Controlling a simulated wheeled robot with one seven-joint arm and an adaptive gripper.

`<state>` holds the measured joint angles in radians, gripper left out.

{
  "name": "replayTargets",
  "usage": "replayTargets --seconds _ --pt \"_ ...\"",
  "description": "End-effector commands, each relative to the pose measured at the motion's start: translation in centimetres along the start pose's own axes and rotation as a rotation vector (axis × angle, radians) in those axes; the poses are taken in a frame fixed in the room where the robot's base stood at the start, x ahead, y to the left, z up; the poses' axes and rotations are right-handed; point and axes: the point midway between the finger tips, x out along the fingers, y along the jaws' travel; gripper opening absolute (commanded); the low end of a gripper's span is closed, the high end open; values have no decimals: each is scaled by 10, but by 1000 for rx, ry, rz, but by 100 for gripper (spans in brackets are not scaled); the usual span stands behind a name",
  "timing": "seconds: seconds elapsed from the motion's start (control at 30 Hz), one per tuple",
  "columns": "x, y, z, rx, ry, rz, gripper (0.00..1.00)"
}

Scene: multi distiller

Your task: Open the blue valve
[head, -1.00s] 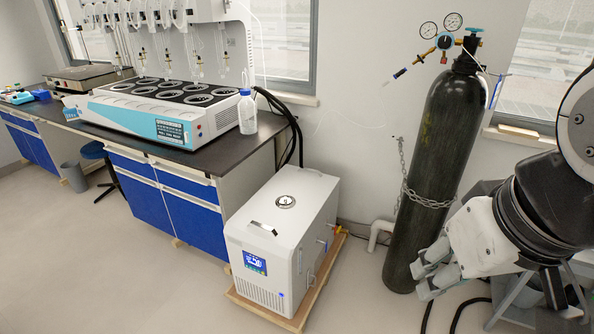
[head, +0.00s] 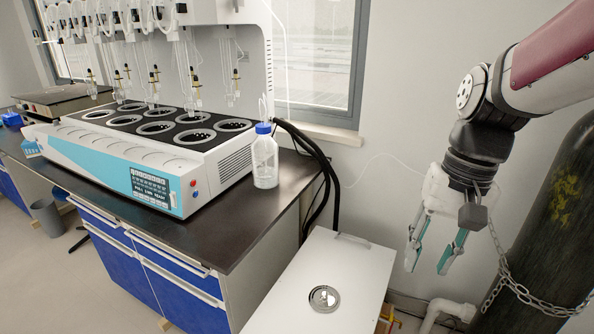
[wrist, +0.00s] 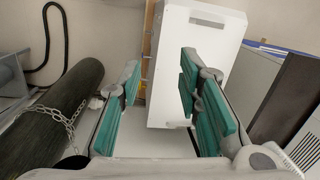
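I cannot make out the blue valve in either view now; the top of the dark gas cylinder (head: 545,225) is out of the head view. My gripper (head: 431,258) hangs at the right of the head view, fingers pointing down, left of the cylinder and to the right of the white box unit (head: 345,268). It is open and empty. In the wrist view the teal-padded fingers of my gripper (wrist: 160,82) stand wide apart, with the white box unit (wrist: 200,50) beyond them and the cylinder (wrist: 50,120) at the left.
A chain (head: 508,275) runs around the cylinder. A white and blue distiller (head: 150,160) and a blue-capped bottle (head: 264,160) stand on the dark bench (head: 235,220). Black hoses (head: 325,180) drop behind the bench end. A white pipe (head: 450,309) is low by the wall.

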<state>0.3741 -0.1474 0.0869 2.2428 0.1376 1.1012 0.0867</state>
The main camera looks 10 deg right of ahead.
Motion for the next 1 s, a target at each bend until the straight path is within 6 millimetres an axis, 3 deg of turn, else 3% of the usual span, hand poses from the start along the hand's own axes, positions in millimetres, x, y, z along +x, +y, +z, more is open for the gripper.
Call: replayTargets --seconds 0.03,0.2,0.5,0.73,1.0 --pt "24 5 -20 55 -50 -15 32" --pt "80 24 -70 218 -189 -81 32" --pt "198 72 -142 503 -427 -256 32" --pt "299 117 -178 719 -596 -440 32" --pt "424 168 -197 958 -774 -712 32"
